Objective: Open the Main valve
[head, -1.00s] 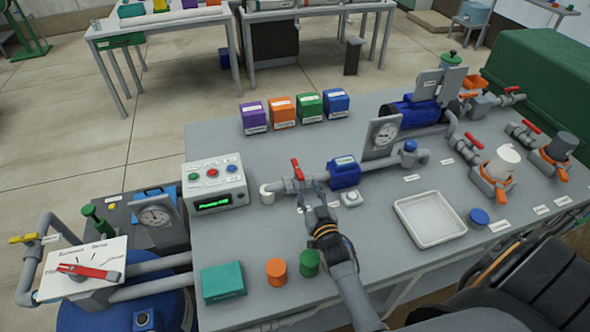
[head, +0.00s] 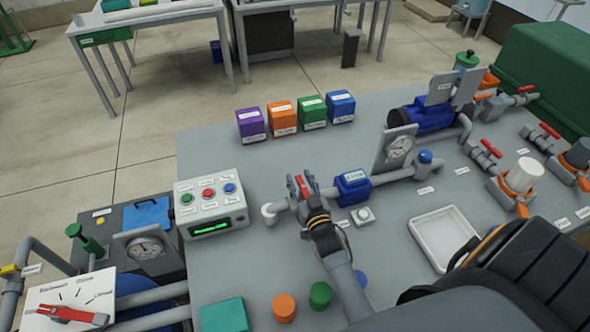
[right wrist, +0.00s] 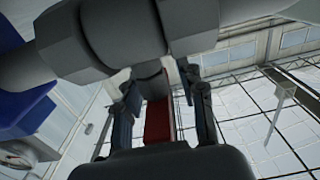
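A red valve handle (head: 302,187) sits on the grey pipe between the pipe's left end and the blue flow meter (head: 352,187). I cannot read a label that names this valve. My right gripper (head: 303,185) reaches it from the front, with its fingers on either side of the handle. In the right wrist view the red handle (right wrist: 158,120) stands between the two fingers (right wrist: 163,110), with gaps showing on both sides. The gripper is open around it. Part of the valve body is hidden behind the gripper. My left gripper is not in view.
A control box (head: 211,207) with buttons stands left of the valve. A gauge panel (head: 396,150) and a white tray (head: 443,238) are to the right. Orange (head: 284,307) and green (head: 320,295) caps lie near the front. Several coloured boxes stand at the back.

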